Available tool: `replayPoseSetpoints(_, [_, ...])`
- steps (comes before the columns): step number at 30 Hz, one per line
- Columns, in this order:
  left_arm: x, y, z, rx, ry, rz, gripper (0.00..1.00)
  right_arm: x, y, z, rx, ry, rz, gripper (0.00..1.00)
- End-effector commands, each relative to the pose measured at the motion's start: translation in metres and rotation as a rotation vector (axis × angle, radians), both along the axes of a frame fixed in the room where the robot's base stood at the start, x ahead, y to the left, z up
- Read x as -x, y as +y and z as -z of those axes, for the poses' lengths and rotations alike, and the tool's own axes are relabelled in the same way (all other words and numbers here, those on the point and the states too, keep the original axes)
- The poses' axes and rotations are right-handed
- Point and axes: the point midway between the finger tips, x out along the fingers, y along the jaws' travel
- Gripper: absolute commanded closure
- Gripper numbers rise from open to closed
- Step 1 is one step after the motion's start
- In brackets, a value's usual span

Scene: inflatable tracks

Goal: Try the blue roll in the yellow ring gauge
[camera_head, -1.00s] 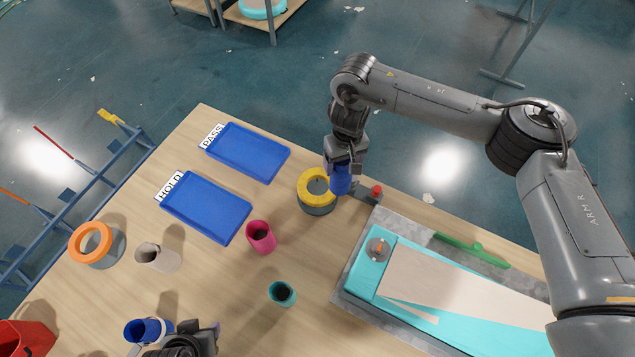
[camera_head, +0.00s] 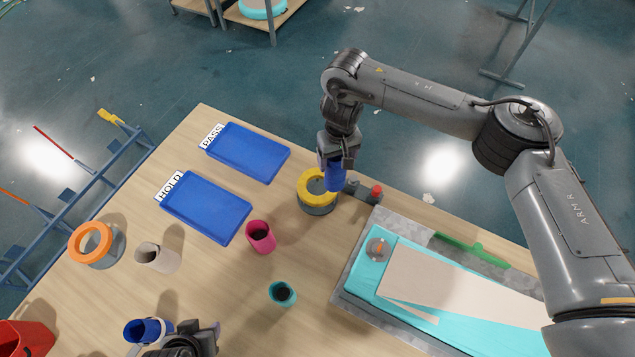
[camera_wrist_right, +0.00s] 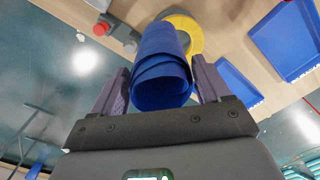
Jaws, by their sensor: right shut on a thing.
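My right gripper (camera_head: 337,160) is shut on the blue roll (camera_head: 335,178) and points down. In the right wrist view the blue roll (camera_wrist_right: 160,70) sits between the two fingers, its loose outer end showing. The yellow ring gauge (camera_head: 304,186) stands on a grey base on the table. The roll overlaps the ring's right side in the head view; I cannot tell whether it is above or inside the ring. The yellow ring also shows beyond the roll in the right wrist view (camera_wrist_right: 192,30). My left gripper (camera_head: 190,342) is partly in view at the bottom, its jaws unclear.
Blue PASS (camera_head: 247,153) and HOLD (camera_head: 206,207) trays lie to the left. A pink cup (camera_head: 260,237), teal cup (camera_head: 282,294), beige roll (camera_head: 160,257) and orange ring gauge (camera_head: 92,243) stand nearer. A red button (camera_head: 376,191) sits right of the ring.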

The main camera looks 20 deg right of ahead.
Motion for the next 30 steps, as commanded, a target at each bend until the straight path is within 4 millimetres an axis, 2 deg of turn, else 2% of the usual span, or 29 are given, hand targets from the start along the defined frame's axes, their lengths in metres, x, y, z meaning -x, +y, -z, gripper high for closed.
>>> replayPoseSetpoints(30, [0.000, -0.002, 0.002, 0.011, 0.001, -0.007, 0.57, -0.017, 0.012, 0.000, -0.001, 0.000, 0.000, 0.69])
